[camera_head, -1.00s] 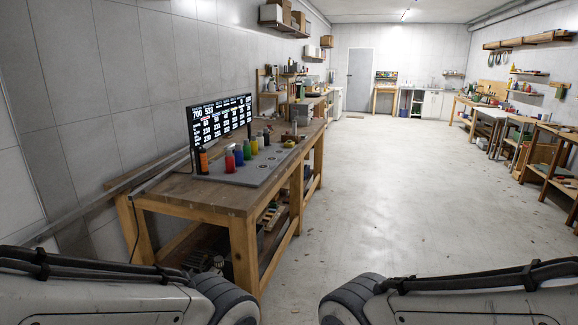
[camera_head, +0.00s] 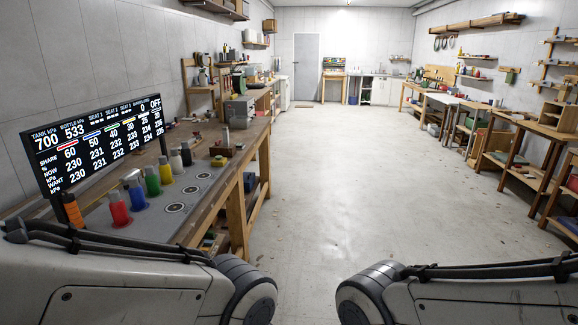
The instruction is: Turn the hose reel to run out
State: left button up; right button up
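I cannot make out a hose reel in this view. Several dark round coils hang under the right wall shelf (camera_head: 445,43), far off and too small to identify. Neither of my grippers is in view. Only my two arm links show at the bottom left and bottom right.
A wooden workbench (camera_head: 232,175) runs along the left. It bears a lit display (camera_head: 95,140) reading tank 700 and bottle 533, a red bottle (camera_head: 119,210) among several coloured bottles, and a grey plate with dark rings (camera_head: 148,226). Open floor (camera_head: 335,200) lies ahead; benches line the right.

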aim_at(204, 57)
jog(key=z, duration=0.15)
jog(key=i, duration=2)
jog(key=z, duration=0.3)
jog(key=i, duration=6)
jog(key=u, duration=0.65)
jog(key=i, duration=1.95)
jog(key=u, duration=1.55)
jog(key=i, duration=1.65)
jog(key=u, duration=0.85)
